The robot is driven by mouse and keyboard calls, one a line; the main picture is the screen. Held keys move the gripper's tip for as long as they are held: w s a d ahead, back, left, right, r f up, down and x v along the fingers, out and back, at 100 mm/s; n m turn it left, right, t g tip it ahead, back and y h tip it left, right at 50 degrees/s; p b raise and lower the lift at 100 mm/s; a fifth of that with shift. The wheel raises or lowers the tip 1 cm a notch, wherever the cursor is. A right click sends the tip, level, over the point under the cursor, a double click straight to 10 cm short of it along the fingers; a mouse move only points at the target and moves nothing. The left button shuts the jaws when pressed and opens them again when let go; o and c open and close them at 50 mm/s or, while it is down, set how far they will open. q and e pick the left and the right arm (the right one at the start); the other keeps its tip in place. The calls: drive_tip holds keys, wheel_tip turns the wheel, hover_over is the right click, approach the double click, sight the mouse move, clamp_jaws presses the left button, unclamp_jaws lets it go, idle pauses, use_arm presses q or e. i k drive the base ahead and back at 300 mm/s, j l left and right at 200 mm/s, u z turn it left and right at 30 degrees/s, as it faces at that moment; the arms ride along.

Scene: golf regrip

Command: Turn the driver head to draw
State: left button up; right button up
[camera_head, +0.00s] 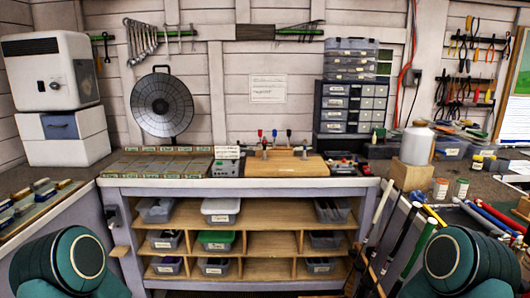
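No driver head can be made out clearly. Several small dark and coloured items, too small to identify, lie in a row on the left bench (60,186). Several golf clubs or shafts (402,238) with dark, white and green grips lean at the right bench; their lower ends are hidden. A wooden board (286,166) lies on the middle bench, with small upright tools or fixtures on and behind it, some with red or blue tops. Only teal upper parts of my two arms show at the bottom corners. Neither gripper is in view.
The middle bench (120,183) also carries a grey box (228,167) and a green-and-brown tray. Bins fill the wooden shelves below. The right bench holds a white cylinder on a wooden block (405,175), jars and coloured tubes. Tools hang on the wall. Floor ahead is mostly hidden.

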sight(264, 145)
drive_tip(key=i+j+z, duration=0.35)
drive_tip(key=i+j, duration=0.2)
drive_tip(key=i+j+z, duration=0.4)
drive_tip(key=i+j, duration=0.2)
drive_tip(key=j, duration=0.15)
